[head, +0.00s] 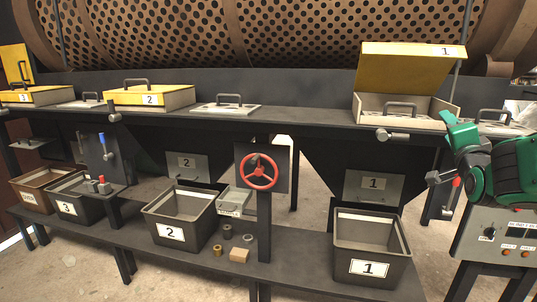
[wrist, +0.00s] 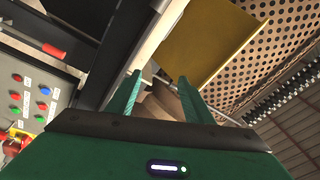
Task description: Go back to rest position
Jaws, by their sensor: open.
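My gripper (wrist: 160,98) shows in the wrist view with its two green fingers apart and nothing between them. In the head view, my green arm (head: 515,165) is at the right edge, in front of the right end of the bench and above the control box. The fingertips cannot be made out clearly there. The yellow lid of box 1 (head: 410,68) stands raised, just left of and above my arm. This yellow panel also shows past the fingers in the wrist view (wrist: 205,40).
The perforated drum (head: 320,30) runs along the back. Bins 1 (head: 345,262) and 2 (head: 158,243) stand on the lower shelf. A red handwheel (head: 258,172) stands at the middle. A control box (head: 500,235) is below my arm. A button panel (wrist: 35,98) shows in the wrist view.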

